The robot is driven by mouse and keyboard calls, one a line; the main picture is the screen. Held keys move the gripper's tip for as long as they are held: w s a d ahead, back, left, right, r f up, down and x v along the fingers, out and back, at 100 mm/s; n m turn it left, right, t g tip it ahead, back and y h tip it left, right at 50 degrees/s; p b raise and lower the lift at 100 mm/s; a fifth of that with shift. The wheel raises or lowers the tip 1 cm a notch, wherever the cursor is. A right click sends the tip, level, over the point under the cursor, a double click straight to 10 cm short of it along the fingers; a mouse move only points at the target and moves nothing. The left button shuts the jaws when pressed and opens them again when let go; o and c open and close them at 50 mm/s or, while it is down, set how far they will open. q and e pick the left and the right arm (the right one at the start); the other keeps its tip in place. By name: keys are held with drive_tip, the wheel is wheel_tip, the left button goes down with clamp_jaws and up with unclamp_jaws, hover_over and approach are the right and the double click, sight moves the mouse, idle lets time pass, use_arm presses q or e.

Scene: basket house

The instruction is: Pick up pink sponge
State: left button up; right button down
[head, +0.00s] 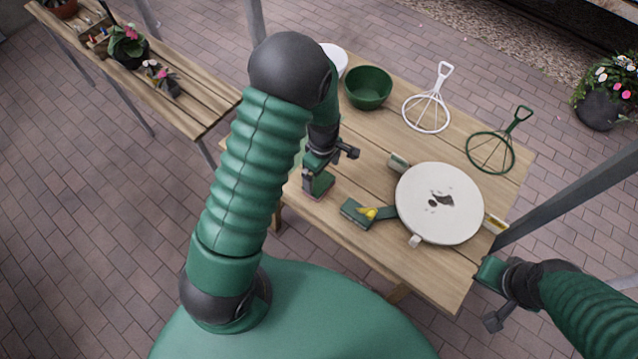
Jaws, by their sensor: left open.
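My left gripper (319,184) is open and points down at the left part of the wooden table (375,165). A thin pinkish edge, likely the pink sponge (323,199), shows at its green fingertips. Most of the sponge is hidden by the gripper, and I cannot tell whether the fingers touch it. My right gripper (488,276) is beside the table's right front edge, away from the sponge. Its opening is not clear in this view.
A stained white round plate (455,222) lies right of centre, beside a green-and-yellow tool (355,212). Behind are a green bowl (368,90), white plate (338,57), white wire tool (427,113) and green wire tool (492,153). A plant bench (190,108) stands left.

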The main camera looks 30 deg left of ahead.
sight(319, 182)
use_arm(q)
wheel_tip(319, 182, down, 2)
drive_tip(key=shift+w+a+f, duration=0.1)
drive_tip(key=shift+w+f, duration=0.05)
drive_tip(key=f, duration=0.2)
drive_tip(key=a+f+p, duration=0.1)
drive_tip(key=f, duration=0.1)
drive_tip(key=shift+a+f, duration=0.1)
drive_tip(key=shift+f, duration=0.25)
drive_tip(key=shift+w+f, duration=0.1)
drive_tip(key=shift+f, duration=0.05)
drive_tip(key=c, duration=1.3)
drive_tip(key=shift+r, duration=0.2)
